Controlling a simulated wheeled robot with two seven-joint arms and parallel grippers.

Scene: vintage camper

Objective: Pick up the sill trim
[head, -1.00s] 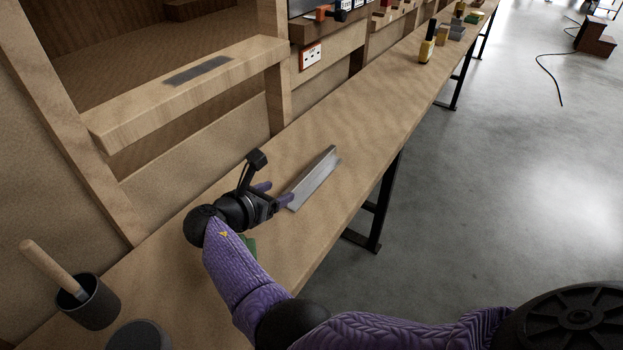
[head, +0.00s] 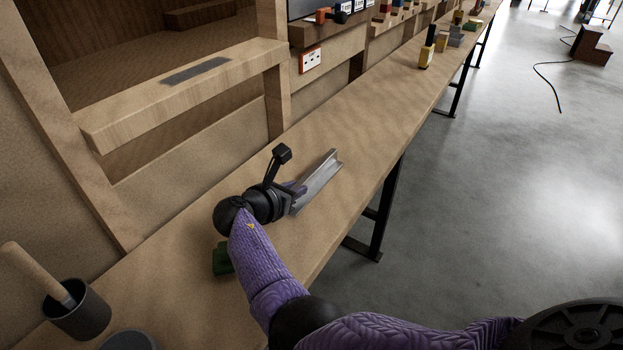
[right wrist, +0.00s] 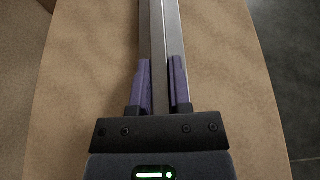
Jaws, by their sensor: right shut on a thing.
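The sill trim is a long grey metal profile (head: 320,182) on the wooden bench, and its raised flange shows in the head view. My right gripper (head: 298,190) is at the near end of the trim. In the right wrist view, its two purple fingers (right wrist: 162,85) stand on both sides of the trim (right wrist: 158,35) and are shut on it. The trim runs straight away from the gripper to the top of that view. I cannot tell whether it is clear of the bench top. My left gripper is not in view.
The wooden bench (head: 350,115) is clear beyond the trim. A green block (head: 222,258) lies behind the gripper. A dark cup (head: 80,312) with a wooden handle stands at lower left. A wooden ledge (head: 185,90) juts out at left. Yellow blocks (head: 427,57) stand farther along.

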